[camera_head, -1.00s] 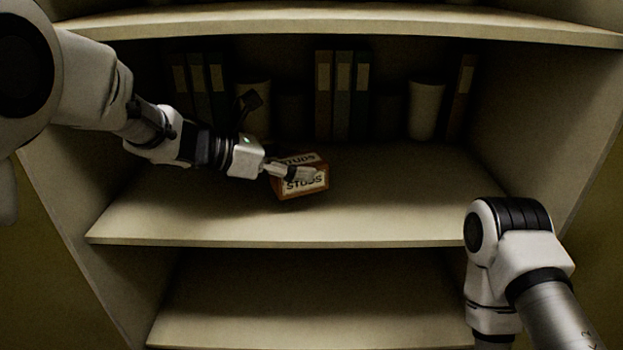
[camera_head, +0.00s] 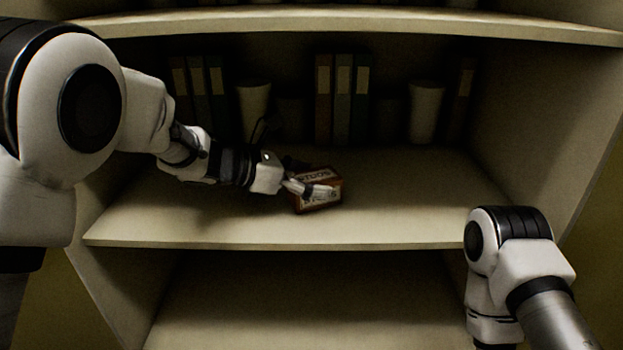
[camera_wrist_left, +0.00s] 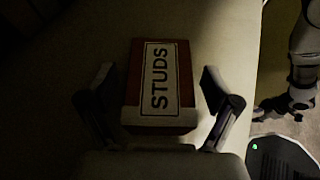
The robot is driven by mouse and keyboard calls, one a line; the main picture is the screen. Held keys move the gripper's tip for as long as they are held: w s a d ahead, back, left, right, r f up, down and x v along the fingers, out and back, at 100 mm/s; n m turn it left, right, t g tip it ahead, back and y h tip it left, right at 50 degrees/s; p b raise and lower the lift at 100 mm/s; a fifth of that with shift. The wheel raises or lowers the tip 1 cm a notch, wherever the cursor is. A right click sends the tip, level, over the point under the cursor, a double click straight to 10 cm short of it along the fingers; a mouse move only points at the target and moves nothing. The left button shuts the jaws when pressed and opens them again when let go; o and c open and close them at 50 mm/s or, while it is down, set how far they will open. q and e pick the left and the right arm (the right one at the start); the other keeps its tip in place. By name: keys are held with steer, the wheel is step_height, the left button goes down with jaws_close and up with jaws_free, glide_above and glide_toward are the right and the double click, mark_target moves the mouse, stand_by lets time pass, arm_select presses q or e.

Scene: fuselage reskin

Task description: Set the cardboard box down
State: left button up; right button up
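The cardboard box (camera_head: 334,198) is a small red-brown box with a white STUDS label. It sits on the middle shelf (camera_head: 400,225), turned at an angle. In the left wrist view the box (camera_wrist_left: 160,85) lies between the two fingers of my left gripper (camera_wrist_left: 160,95). The fingers are spread, with a visible gap on both sides of the box. In the head view my left gripper (camera_head: 308,187) covers the box's left part. What looks like my right gripper (camera_wrist_left: 280,108) shows small and dark at the left wrist view's right edge; its finger state is unclear.
Binders (camera_head: 342,98) and cups (camera_head: 424,112) stand along the back of the shelf. An upper shelf (camera_head: 350,22) runs overhead and a lower shelf (camera_head: 300,315) is empty. The shelf right of the box is clear.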

arm_select(q)
steer(key=shift+r, duration=0.2)
steer(key=p+v, duration=0.2)
steer(key=v, duration=0.9)
steer(key=shift+s+a+r, duration=0.1)
steer(key=shift+a+r, duration=0.15)
steer(key=shift+s+a, duration=0.1)
steer(key=shift+a, duration=0.1)
steer(key=shift+f, duration=0.1)
